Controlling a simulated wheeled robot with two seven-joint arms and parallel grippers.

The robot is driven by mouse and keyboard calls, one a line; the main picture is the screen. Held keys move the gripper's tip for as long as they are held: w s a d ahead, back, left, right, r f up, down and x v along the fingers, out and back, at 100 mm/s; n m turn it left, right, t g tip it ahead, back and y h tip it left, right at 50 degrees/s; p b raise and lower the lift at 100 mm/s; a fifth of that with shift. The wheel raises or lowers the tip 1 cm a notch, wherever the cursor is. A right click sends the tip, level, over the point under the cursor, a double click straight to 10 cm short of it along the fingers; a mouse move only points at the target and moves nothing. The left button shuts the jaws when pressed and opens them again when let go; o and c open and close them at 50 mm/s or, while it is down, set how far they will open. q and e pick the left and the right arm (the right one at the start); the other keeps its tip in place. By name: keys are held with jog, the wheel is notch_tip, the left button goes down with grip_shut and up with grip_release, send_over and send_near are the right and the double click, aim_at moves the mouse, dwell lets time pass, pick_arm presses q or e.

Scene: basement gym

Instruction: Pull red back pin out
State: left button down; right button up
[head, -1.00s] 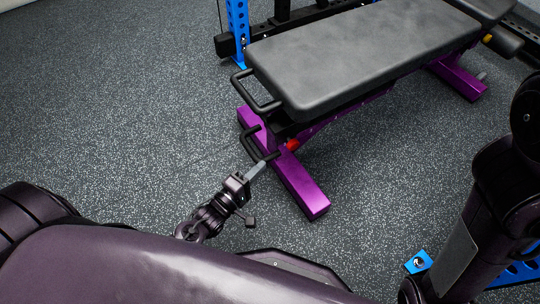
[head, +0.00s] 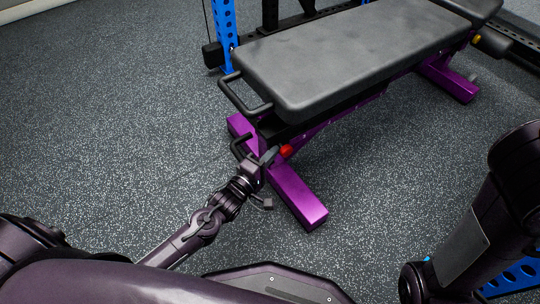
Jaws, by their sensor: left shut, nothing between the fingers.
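The red pin (head: 287,151) shows as a small red knob low under the near end of the weight bench (head: 350,55), above the purple foot bar. My left gripper (head: 269,156) is shut and empty. Its fingertips are just left of the red knob in the picture; I cannot tell whether they touch it. The gripper hides part of the bench frame beside the knob. My right arm shows at the right edge, but its gripper is out of view.
A black handle (head: 243,98) sticks out from the bench's near end above my left gripper. The purple foot bar (head: 297,198) lies on the floor to its right. A blue rack post (head: 225,30) stands behind. The speckled floor at left is clear.

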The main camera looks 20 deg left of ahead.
pick_arm(q)
jog(key=shift+s+d+p, duration=0.85)
jog(key=shift+d+p, duration=0.2)
jog(key=shift+p, duration=0.1)
